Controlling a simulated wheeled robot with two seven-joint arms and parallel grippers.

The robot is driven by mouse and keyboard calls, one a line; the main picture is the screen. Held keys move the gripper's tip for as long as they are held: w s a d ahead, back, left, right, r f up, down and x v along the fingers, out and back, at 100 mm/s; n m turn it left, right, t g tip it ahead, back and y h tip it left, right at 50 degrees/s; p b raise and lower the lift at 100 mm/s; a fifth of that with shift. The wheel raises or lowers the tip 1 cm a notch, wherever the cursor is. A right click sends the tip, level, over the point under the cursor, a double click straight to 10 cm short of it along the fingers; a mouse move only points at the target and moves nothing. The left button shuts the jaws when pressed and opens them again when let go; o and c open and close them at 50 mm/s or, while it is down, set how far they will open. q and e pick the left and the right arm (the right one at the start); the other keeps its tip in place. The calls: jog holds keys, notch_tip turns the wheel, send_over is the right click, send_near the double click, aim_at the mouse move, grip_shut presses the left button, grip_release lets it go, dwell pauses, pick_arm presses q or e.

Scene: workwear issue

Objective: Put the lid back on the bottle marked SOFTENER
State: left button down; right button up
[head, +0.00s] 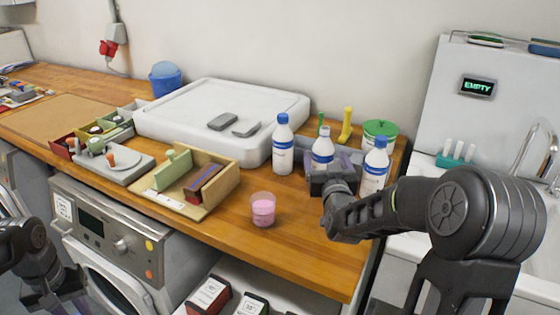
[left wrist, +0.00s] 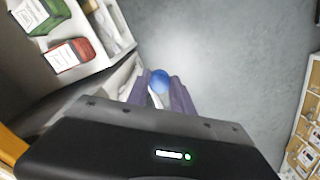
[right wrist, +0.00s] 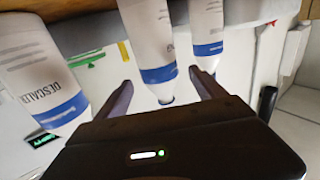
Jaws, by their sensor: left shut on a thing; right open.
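The bottle between my right gripper's fingers is white with a blue band (right wrist: 150,35). In the head view it is the middle bottle (head: 322,146), upright, with a bare pale neck and no blue cap. Its label is not readable. My right gripper (right wrist: 163,92) is open, a finger on either side of it; I cannot tell whether they touch. A blue round lid (left wrist: 160,79) is in my left gripper (left wrist: 161,90), which is shut on it, low over the floor beside the counter. My left arm (head: 35,265) shows only at the head view's lower left edge.
Blue-capped bottles stand on each side, left (head: 283,148) and right (head: 376,168); the right one's label begins DESCAL (right wrist: 40,75). A cup of pink liquid (head: 263,210) stands on the wooden counter (head: 300,235). A wooden tray (head: 185,205) and a white slab (head: 220,100) lie left.

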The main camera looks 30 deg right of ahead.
aim_at(325, 156)
jog(key=shift+p+x, duration=0.7)
jog(key=shift+x, duration=1.7)
grip_shut()
jog(key=shift+r, duration=0.25)
notch_tip(325, 156, up, 10)
jog(key=shift+f+b, duration=0.15)
jog(key=shift+b, duration=0.2)
dwell(0.6)
